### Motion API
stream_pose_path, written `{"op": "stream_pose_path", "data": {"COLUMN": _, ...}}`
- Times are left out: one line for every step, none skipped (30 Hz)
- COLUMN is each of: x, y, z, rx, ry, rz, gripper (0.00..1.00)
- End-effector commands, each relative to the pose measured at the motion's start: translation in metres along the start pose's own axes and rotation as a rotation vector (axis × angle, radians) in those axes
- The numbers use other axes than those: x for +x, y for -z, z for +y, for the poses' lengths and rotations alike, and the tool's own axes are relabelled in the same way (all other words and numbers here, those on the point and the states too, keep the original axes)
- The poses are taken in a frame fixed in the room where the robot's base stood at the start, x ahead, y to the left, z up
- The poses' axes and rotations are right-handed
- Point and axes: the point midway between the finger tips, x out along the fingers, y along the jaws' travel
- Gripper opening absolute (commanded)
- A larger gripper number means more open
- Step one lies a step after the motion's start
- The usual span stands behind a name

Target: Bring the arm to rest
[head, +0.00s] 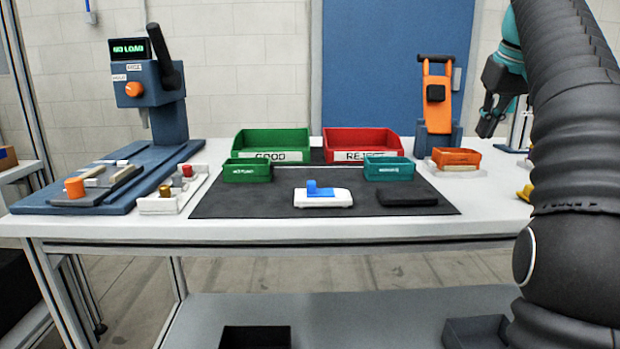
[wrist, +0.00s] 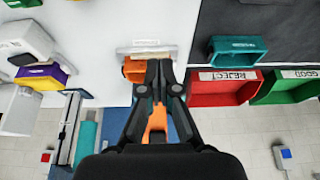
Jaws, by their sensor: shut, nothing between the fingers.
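My gripper (head: 492,112) hangs at the upper right in the head view, above the back right of the table (head: 489,218). It also shows in the wrist view (wrist: 158,66), its fingers together with nothing between them. Below and beyond the fingertips in the wrist view is an orange bin (wrist: 134,71), partly hidden by them. That orange bin stands on the table in the head view (head: 456,157), to the left of and below my gripper. I cannot tell the exact height of the gripper above the table.
A green GOOD bin (head: 271,141) and a red REJECT bin (head: 361,141) stand at the back. A tall orange and blue fixture (head: 437,95) stands just left of my gripper. A blue press (head: 150,85) stands at the left. A white-and-blue part (head: 323,197) lies on the dark mat (head: 250,201).

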Motion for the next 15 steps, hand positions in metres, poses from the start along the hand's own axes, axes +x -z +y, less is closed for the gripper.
{"op": "stream_pose_path", "data": {"x": 0.0, "y": 0.0, "z": -0.001, "rx": -0.001, "ry": 0.0, "rz": 0.0, "gripper": 0.0}}
{"op": "stream_pose_path", "data": {"x": 0.0, "y": -0.001, "z": -0.003, "rx": -0.001, "ry": 0.001, "rz": 0.0, "gripper": 0.0}}
{"op": "stream_pose_path", "data": {"x": 0.0, "y": -0.002, "z": -0.006, "rx": -0.001, "ry": 0.001, "rz": 0.001, "gripper": 0.0}}
{"op": "stream_pose_path", "data": {"x": 0.0, "y": -0.002, "z": -0.008, "rx": -0.001, "ry": 0.002, "rz": 0.001, "gripper": 0.0}}
{"op": "stream_pose_path", "data": {"x": 0.001, "y": -0.003, "z": -0.011, "rx": -0.002, "ry": 0.003, "rz": 0.001, "gripper": 0.0}}
{"op": "stream_pose_path", "data": {"x": 0.0, "y": -0.004, "z": -0.014, "rx": -0.004, "ry": 0.003, "rz": 0.002, "gripper": 0.0}}
{"op": "stream_pose_path", "data": {"x": 0.001, "y": -0.005, "z": -0.017, "rx": -0.004, "ry": 0.004, "rz": 0.003, "gripper": 0.0}}
{"op": "stream_pose_path", "data": {"x": 0.001, "y": -0.006, "z": -0.019, "rx": -0.004, "ry": 0.004, "rz": 0.004, "gripper": 0.0}}
{"op": "stream_pose_path", "data": {"x": 0.001, "y": -0.007, "z": -0.022, "rx": -0.004, "ry": 0.004, "rz": 0.004, "gripper": 0.0}}
{"op": "stream_pose_path", "data": {"x": 0.001, "y": -0.009, "z": -0.024, "rx": -0.003, "ry": 0.004, "rz": 0.005, "gripper": 0.0}}
{"op": "stream_pose_path", "data": {"x": 0.001, "y": -0.01, "z": -0.026, "rx": -0.002, "ry": 0.004, "rz": 0.006, "gripper": 0.0}}
{"op": "stream_pose_path", "data": {"x": 0.002, "y": -0.012, "z": -0.029, "rx": 0.0, "ry": 0.004, "rz": 0.007, "gripper": 0.0}}
{"op": "stream_pose_path", "data": {"x": 0.002, "y": -0.014, "z": -0.032, "rx": 0.001, "ry": 0.004, "rz": 0.007, "gripper": 0.0}}
{"op": "stream_pose_path", "data": {"x": 0.002, "y": -0.016, "z": -0.034, "rx": 0.003, "ry": 0.004, "rz": 0.008, "gripper": 0.0}}
{"op": "stream_pose_path", "data": {"x": 0.003, "y": -0.018, "z": -0.037, "rx": 0.005, "ry": 0.003, "rz": 0.009, "gripper": 0.0}}
